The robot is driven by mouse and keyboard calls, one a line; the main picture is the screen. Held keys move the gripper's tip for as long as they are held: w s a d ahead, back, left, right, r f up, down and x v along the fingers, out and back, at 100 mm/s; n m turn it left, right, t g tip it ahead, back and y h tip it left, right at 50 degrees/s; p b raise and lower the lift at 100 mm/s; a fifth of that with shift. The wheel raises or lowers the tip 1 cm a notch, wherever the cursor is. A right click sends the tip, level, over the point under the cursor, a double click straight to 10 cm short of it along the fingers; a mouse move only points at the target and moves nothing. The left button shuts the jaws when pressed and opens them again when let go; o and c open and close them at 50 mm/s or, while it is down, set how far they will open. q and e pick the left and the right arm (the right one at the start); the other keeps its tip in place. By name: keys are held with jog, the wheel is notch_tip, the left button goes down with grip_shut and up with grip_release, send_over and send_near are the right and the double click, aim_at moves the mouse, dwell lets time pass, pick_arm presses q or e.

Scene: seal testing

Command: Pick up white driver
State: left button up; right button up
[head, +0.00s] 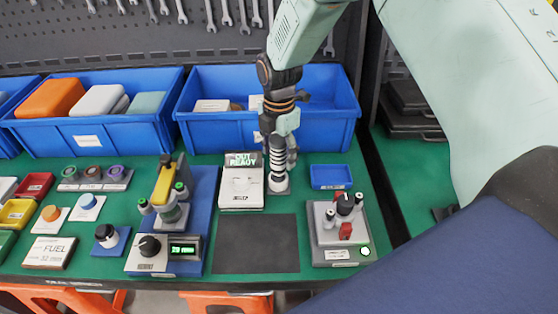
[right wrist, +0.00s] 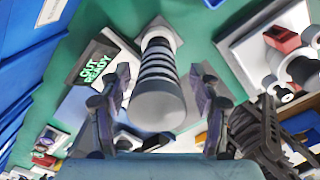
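The white driver (head: 276,158) stands upright on a small grey base (head: 279,187), with a ribbed grip of light and dark bands and a pale collar at its foot. In the right wrist view the driver (right wrist: 160,85) is seen nearly end-on, in the middle between my fingers. My right gripper (head: 279,148) points down over it. In the right wrist view my right gripper (right wrist: 161,82) is open, with one finger on each side of the driver and a visible gap to each.
A white device (head: 242,196) with a lit "READY" display stands just left of the driver. A small blue tray (head: 331,185) and a grey fixture (head: 341,256) with knobs are to the right. Blue bins (head: 330,118) stand behind. A dark mat (head: 256,244) in front is bare.

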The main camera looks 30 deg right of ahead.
jog(key=shift+w+f, duration=0.1)
jog(key=shift+w, duration=0.1)
jog(key=c, duration=0.5)
jog(key=shift+s, duration=0.1)
jog(key=c, duration=0.4)
grip_shut()
